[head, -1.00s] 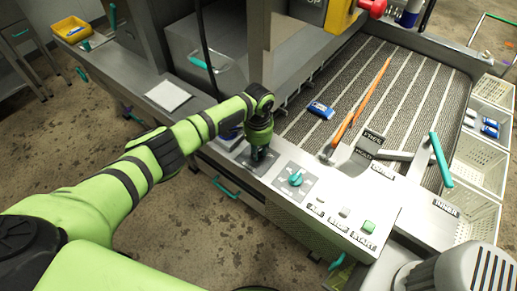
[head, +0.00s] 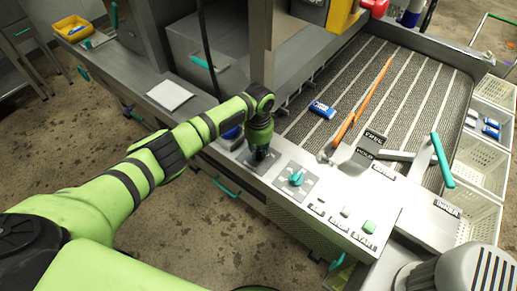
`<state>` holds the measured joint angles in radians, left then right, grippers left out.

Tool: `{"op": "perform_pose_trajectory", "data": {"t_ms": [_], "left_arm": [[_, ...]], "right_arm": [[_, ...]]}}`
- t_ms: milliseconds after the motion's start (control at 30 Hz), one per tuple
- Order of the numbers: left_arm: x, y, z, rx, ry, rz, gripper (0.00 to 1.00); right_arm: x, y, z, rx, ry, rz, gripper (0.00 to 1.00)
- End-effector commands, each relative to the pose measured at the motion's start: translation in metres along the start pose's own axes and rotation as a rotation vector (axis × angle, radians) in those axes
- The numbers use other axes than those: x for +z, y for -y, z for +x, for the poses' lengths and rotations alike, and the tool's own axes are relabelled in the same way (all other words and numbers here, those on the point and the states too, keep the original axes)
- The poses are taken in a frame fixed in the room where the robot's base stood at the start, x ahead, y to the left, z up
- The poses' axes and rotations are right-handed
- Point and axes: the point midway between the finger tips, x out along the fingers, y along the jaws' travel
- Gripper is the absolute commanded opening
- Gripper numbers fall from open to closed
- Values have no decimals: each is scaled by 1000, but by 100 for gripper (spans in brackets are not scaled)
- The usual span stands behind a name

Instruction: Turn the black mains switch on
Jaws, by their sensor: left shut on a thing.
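The black mains switch is mostly hidden under my left gripper (head: 259,155). Its grey square plate (head: 246,163) shows around the gripper on the front panel of the machine. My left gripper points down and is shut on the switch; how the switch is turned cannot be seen. My right gripper is not in view.
A teal rotary knob (head: 297,178) sits on its own plate just right of the gripper. Several buttons, one a green START button (head: 369,227), are further right.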

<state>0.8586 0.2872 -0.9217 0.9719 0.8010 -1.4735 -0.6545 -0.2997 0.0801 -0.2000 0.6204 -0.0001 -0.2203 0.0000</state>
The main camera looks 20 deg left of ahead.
Motion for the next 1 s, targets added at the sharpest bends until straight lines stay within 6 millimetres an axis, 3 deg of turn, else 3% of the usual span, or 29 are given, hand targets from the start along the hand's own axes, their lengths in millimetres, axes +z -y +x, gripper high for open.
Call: {"op": "perform_pose_trajectory", "data": {"t_ms": [233,267,300,733,1000], "left_arm": [[0,-2,1,3,1,5,0],[0,-2,1,3,1,5,30],[0,-2,1,3,0,5,46],[-1,0,-6,0,-2,1,46],[-1,1,-56,-4,-4,4,46]], "right_arm": [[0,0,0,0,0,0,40],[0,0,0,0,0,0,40],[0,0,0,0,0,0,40],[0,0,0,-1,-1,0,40],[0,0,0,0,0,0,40]]}}
